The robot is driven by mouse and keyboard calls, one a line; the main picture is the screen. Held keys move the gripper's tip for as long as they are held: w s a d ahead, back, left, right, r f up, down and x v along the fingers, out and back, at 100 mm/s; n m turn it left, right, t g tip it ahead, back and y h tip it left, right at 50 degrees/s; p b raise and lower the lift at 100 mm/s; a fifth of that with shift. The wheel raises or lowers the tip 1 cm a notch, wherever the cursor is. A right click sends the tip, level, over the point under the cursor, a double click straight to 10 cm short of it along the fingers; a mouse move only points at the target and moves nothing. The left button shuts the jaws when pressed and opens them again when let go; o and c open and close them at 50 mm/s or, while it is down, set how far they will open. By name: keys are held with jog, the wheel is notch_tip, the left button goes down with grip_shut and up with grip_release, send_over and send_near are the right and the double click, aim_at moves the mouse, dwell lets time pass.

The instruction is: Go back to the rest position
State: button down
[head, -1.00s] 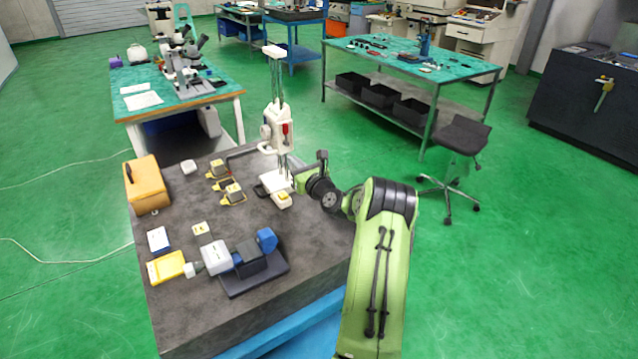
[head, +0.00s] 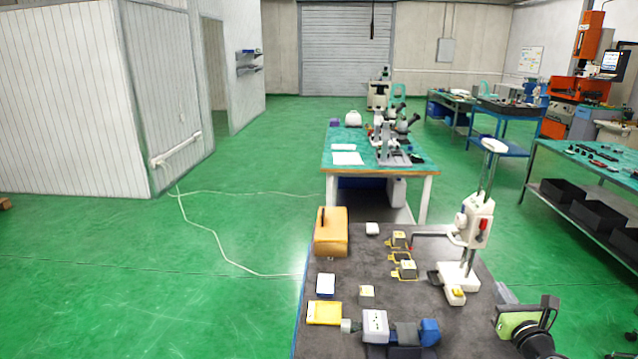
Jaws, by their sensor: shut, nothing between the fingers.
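My gripper (head: 517,322) is at the lower right of the head view, a green hand on a black wrist. It is shut and holds nothing; its fingertips are hard to make out. It is to the right of the white stand device (head: 474,222) and apart from it, near the right edge of the dark worktable (head: 425,300). The lower part of my arm is cut off by the bottom of the picture.
On the worktable are an orange case (head: 331,238), a yellow box (head: 323,313), a white-and-blue device (head: 376,325) and several small yellow-grey gauges (head: 404,268). A green-topped bench (head: 380,171) stands behind. Green floor (head: 230,300) is open to the left, with a cable lying across it.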

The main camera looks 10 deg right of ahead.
jog(key=a+r+n+g+y, duration=0.1)
jog(key=a+n+g+y, duration=0.1)
jog(key=a+n, duration=0.5)
jog(key=w+a+r+n+g+y, duration=0.1)
jog(key=a+r+n+g+y, duration=0.1)
jog(key=a+n, duration=0.6)
jog(key=a+r+n+g+y, duration=0.2)
jog(key=a+n, duration=0.5)
jog(key=a, duration=0.7)
jog(key=shift+w+a+n+g+y, duration=0.15)
jog(key=shift+a+n+g+y, duration=0.3)
jog(key=shift+y, duration=0.25)
jog(key=s+a+r+n+g+h, duration=0.1)
jog(key=s+a+n+g, duration=0.1)
jog(key=s+n, duration=0.6)
jog(key=s+a+r+n+g+h, duration=0.1)
jog(key=s+a+n, duration=0.4)
jog(key=s, duration=1.2)
jog(key=n+g, duration=0.1)
jog(key=n, duration=0.2)
jog(key=shift+s+a+g+h, duration=0.25)
jog(key=shift+a+g+h, duration=0.05)
jog(key=shift+g+h, duration=0.1)
